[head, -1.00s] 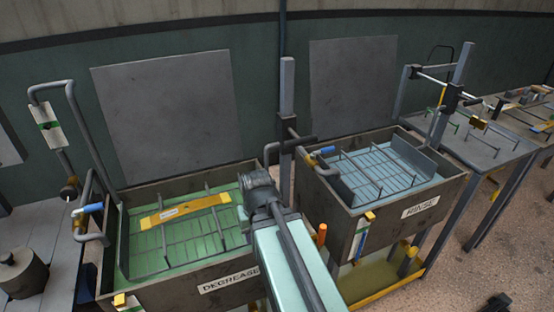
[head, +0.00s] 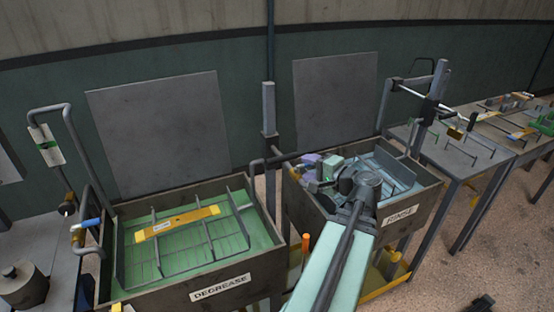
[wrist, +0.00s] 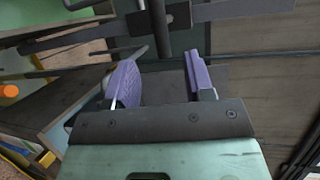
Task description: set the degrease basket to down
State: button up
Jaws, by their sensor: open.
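The degrease basket (head: 152,247), a grey wire frame, is inside the tank labelled DEGREASE (head: 270,265); its bars show over green liquid. A yellow strip with a white label (head: 178,222) lies across it. A grey upright post (head: 268,108) stands behind the tank's right side, with a dark bar (head: 279,160) across it. My gripper (head: 320,163), with purple pads, is right of that bar, over the rinse tank's left part. In the wrist view my gripper (wrist: 158,80) is open and empty. A grey rod (wrist: 161,38) with a dark block lies just beyond the fingertips, roughly between them.
The tank labelled RINSE (head: 400,218) stands to the right, partly hidden by my arm. A blue-handled pipe (head: 87,224) is at the degrease tank's left edge. Tables with small parts (head: 470,150) stand farther right. Grey panels (head: 160,130) hang on the wall behind.

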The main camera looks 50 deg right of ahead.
aim_at(285, 160)
jog(key=b+x, duration=0.1)
jog(key=x, duration=0.9)
jog(key=shift+w+f+b, duration=0.1)
jog(key=shift+w+b, duration=0.2)
jog(key=shift+b, duration=0.05)
jog(key=shift+c, duration=0.4)
grip_shut()
